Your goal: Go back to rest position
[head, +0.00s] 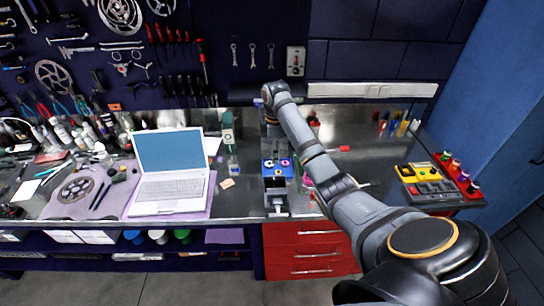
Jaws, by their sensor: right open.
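My right arm comes in from the lower right and reaches over the workbench (235,203). Its wrist end is near the back of the bench, and my right gripper (272,130) hangs down there, small and partly hidden behind my arm. It is open, and I see nothing held in it. It is behind a small blue box with coloured round tops (278,164); I cannot tell the exact gap between them. My left gripper is not in view.
An open laptop (170,190) stands left of the blue box. A yellow and grey case (424,184) and a row of coloured-capped bottles (455,170) are at the right. Tools hang on the wall panel. Red drawers (308,250) are below the bench.

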